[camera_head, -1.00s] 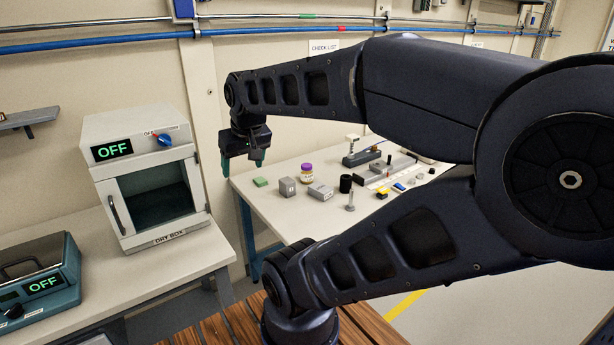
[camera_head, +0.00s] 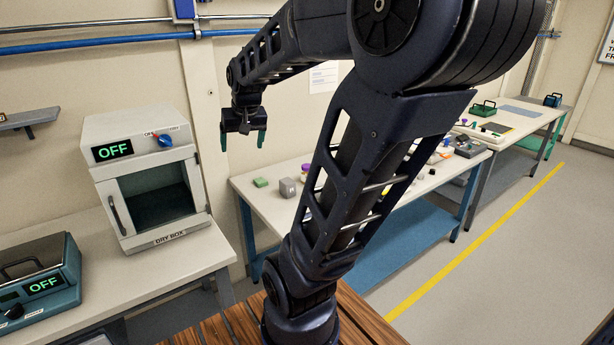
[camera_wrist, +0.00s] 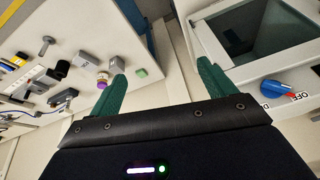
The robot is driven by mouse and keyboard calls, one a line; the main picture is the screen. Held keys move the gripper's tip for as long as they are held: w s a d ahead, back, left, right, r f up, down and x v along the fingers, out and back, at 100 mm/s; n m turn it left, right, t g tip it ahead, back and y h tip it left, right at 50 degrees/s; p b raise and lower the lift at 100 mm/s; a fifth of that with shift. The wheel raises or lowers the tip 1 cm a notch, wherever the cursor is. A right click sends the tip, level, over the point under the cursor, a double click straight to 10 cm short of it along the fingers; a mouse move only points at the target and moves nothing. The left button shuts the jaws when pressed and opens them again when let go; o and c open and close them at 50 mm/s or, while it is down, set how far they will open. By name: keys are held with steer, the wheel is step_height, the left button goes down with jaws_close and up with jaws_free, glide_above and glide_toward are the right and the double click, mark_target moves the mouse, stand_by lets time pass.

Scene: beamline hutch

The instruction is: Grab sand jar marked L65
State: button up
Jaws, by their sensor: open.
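A small jar with a purple lid (camera_head: 305,168) stands on the white bench, partly hidden behind my arm in the head view. It shows from above in the wrist view (camera_wrist: 102,78), near grey blocks and a green block. No L65 mark is legible, so I cannot tell whether it is the named jar. My gripper (camera_head: 242,142) is open and empty, raised in the air between the dry box and the bench's left end. In the wrist view its two green fingers (camera_wrist: 161,74) are spread apart, with the jar beyond and left of the left finger.
The white bench (camera_head: 253,196) holds a green block (camera_head: 260,182), a grey block (camera_head: 287,188) and several small items, partly covered by my arm. The dry box (camera_head: 150,180) reads OFF on the left table. Open floor with a yellow line lies right.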

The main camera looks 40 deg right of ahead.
steer(key=w+d+f+m, duration=0.2)
steer(key=w+d+m, duration=0.1)
steer(key=w+d, duration=0.65)
steer(key=m+g+h, duration=0.2)
steer(key=m+h, duration=0.2)
steer(key=m, duration=0.2)
glide_above(307, 171)
steer(key=f, duration=2.6)
steer(key=shift+w+a+f, duration=0.3)
steer(key=shift+w+a, duration=0.05)
steer(key=shift+a, duration=0.05)
steer(key=x, duration=1)
steer(key=shift+w+a+f, duration=0.1)
steer(key=shift+w, duration=0.05)
steer(key=c, duration=1.3)
